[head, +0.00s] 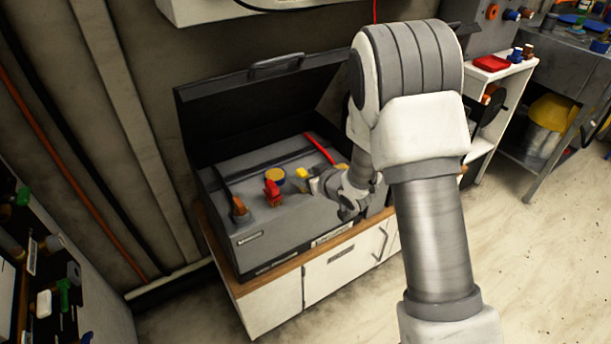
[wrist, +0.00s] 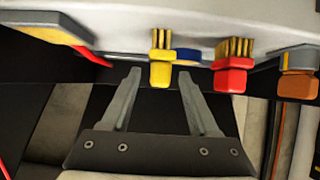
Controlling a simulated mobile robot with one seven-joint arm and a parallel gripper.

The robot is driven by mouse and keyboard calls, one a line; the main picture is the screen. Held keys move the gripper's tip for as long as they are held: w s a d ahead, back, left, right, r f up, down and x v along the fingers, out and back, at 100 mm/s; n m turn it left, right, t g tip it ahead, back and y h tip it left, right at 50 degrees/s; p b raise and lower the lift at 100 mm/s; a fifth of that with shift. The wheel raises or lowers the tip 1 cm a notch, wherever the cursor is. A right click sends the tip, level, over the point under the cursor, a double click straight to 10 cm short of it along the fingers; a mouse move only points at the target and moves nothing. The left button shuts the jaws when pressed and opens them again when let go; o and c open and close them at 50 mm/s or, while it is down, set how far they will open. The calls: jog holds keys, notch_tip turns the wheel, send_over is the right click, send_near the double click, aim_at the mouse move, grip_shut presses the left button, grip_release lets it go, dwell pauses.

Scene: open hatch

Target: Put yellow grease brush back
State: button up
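The yellow grease brush (head: 301,173) is on the grey top of the open box, just beyond the tip of my gripper (head: 314,184). In the wrist view the brush has a yellow handle (wrist: 160,73) and tan bristles that point up in the picture. My gripper (wrist: 159,74) is open there, with its two fingers well apart. The yellow handle shows between the fingertips, with a gap on each side. I cannot tell how deep between the fingers it is. No finger visibly touches it.
A red brush (wrist: 230,75) and an orange-handled tool (wrist: 297,85) stand beside it. A yellow-topped round container (head: 275,174) and a red rod (head: 320,148) are also on the box. The box's raised black lid (head: 240,110) stands behind. Shelves (head: 495,70) are at right.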

jog(key=p+v, duration=0.4)
jog(key=v, duration=1.3)
jog(key=s+d+r+m+h, duration=0.4)
jog(key=d+r+h, duration=0.3)
jog(key=d+r, duration=0.4)
jog(key=s+a+r+m+g, duration=0.15)
jog(key=s+r, duration=0.25)
jog(key=s, duration=0.4)
jog(key=s+a+r+m+g, duration=0.1)
jog(key=s+r+g, duration=0.2)
jog(key=s, duration=0.6)
notch_tip(320, 180, up, 18)
jog(key=p, duration=1.7)
jog(key=shift+f+p, duration=0.2)
jog(key=shift+p, duration=0.15)
